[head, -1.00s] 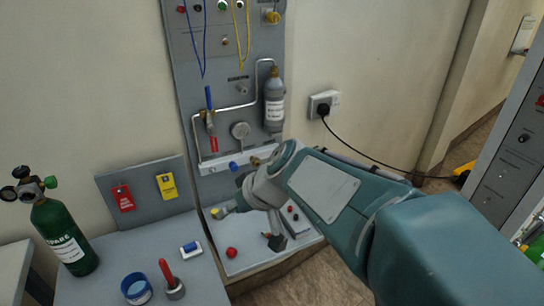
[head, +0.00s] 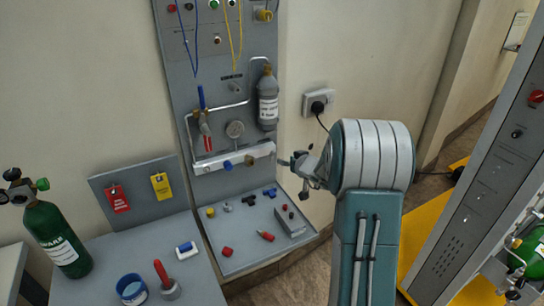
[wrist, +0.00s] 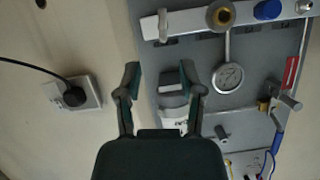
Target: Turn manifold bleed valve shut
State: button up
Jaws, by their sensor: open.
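The manifold is a pale bar (head: 205,166) low on the grey wall panel, with a blue knob (head: 228,165) and a brass fitting (head: 249,160). In the wrist view its bar runs along the top, with the blue knob (wrist: 267,9), a round brass fitting (wrist: 220,13) and a pale upright handle (wrist: 162,25) near its end. I cannot read which is the bleed valve. My gripper (head: 297,162) is just right of the manifold's right end. In the wrist view my gripper (wrist: 162,82) is open; a grey bottle (wrist: 172,101) shows beyond the gap between its fingers.
A gauge (head: 235,130), the bottle (head: 268,103) and a blue-handled valve (head: 201,97) are above the manifold. A tray (head: 240,262) with several small parts lies below. A socket with a plug (head: 318,105) is on the wall at right. A rack (head: 480,170) stands far right.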

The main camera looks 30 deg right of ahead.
aim_at(273, 156)
jog(key=x, duration=1)
jog(key=shift+w+a+f, duration=0.1)
jog(key=shift+w+a, duration=0.05)
grip_shut()
